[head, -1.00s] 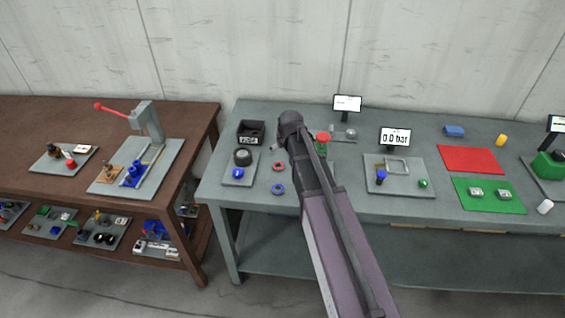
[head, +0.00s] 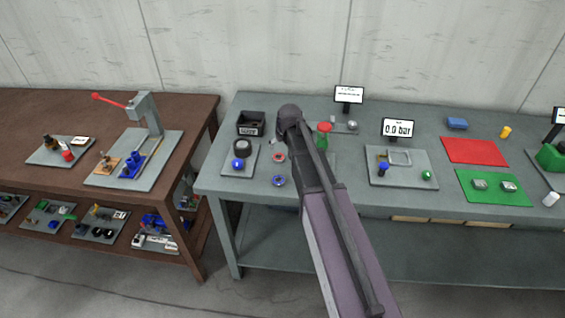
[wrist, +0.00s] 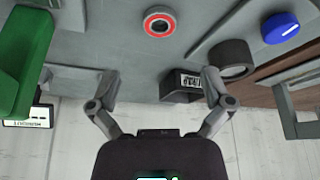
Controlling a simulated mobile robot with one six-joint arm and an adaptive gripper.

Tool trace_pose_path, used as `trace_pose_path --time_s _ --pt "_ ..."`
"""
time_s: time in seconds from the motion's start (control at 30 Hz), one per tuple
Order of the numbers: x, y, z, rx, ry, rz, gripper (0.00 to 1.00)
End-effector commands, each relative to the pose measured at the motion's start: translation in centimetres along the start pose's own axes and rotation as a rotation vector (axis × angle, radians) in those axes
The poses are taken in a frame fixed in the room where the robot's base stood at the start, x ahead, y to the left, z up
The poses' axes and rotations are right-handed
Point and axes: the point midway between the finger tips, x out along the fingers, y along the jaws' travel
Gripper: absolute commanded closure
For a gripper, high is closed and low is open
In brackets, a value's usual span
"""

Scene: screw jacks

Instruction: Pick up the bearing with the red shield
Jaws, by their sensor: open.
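The bearing with the red shield (head: 279,157) lies flat on the grey-green bench, left of my arm in the head view. A blue-shielded bearing (head: 278,181) lies nearer the bench's front edge. In the head view my arm mostly hides the gripper.
A grey plate left of the bearings holds a black cylinder (head: 243,147) and a blue round part (head: 238,164). A black labelled bin (head: 250,124) stands behind. A red-topped green part (head: 324,130) stands right of my arm. Bare bench surrounds the bearings.

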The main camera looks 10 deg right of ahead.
Motion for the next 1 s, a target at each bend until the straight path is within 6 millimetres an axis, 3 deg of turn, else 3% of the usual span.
trace_pose_path --time_s 0.5,1.0 --pt "4.5 0.1 0.1 0.001 0.000 0.000 0.00" --pt "5.1 0.1 0.0 0.002 0.000 0.001 0.00"
